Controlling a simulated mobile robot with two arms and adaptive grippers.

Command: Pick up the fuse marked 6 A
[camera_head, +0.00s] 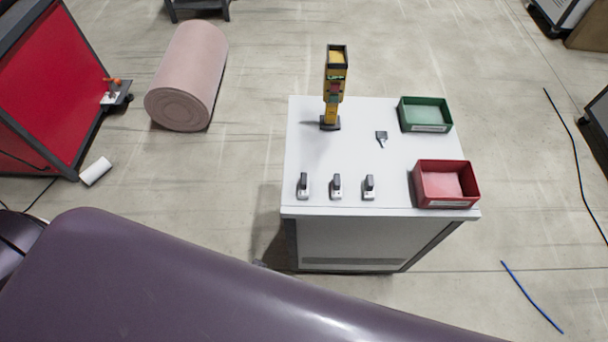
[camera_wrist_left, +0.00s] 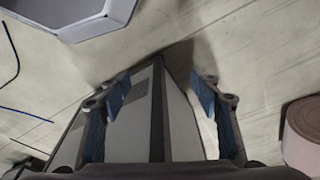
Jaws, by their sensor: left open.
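Three small grey-and-black fuse-like parts stand in a row near the front edge of the white cabinet top (camera_head: 330,215): a left one (camera_head: 303,186), a middle one (camera_head: 336,186) and a right one (camera_head: 369,187). Their markings are too small to read, so I cannot tell which is 6 A. My left gripper (camera_wrist_left: 162,92) shows in the left wrist view, open and empty, with blue pads on both fingers. The grey side of a cabinet shows beyond the fingers. Neither gripper shows in the head view.
A yellow-and-black upright device (camera_head: 333,90) stands at the back of the top, with a small dark part (camera_head: 381,137) to its right. A green bin (camera_head: 425,127) and a red bin (camera_head: 443,202) stand at the right. A pink roll (camera_head: 187,75) lies on the floor.

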